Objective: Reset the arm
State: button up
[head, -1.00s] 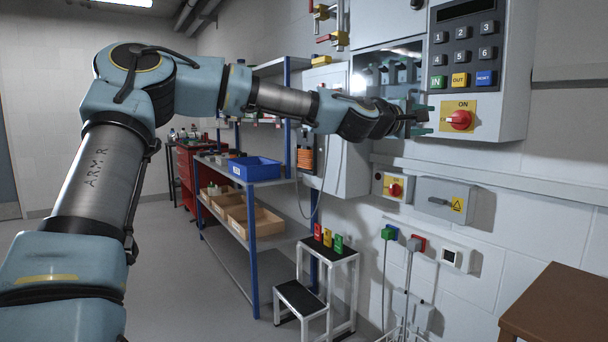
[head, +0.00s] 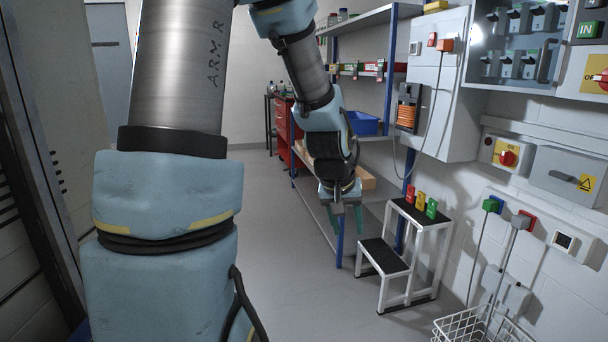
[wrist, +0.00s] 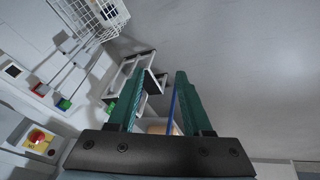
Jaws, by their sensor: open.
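My arm hangs folded down in the middle of the head view. My gripper (head: 347,221) points downward in front of the shelf unit, left of the step stool. In the wrist view its two green fingers (wrist: 158,100) stand apart with nothing between them but the background. The gripper touches nothing that I can see. Part of the shelf unit (head: 340,247) is hidden behind my forearm and gripper.
A white step stool (head: 388,257) with coloured blocks on top stands right of my gripper. A wire basket (head: 480,325) is at the lower right. The floor (head: 290,270) left of the shelf is clear.

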jog(key=s+a+n+g+y, duration=0.1)
jog(key=s+a, duration=0.4)
jog(key=a, duration=0.3)
jog(key=s+a+g+y, duration=0.15)
jog(key=s+a, duration=0.25)
jog(key=a, duration=0.5)
notch_tip(320, 180, up, 13)
jog(key=p, duration=1.4)
jog(key=shift+w+d+r+t, duration=0.15)
jog(key=shift+d+t, duration=0.15)
jog(key=shift+t, duration=0.05)
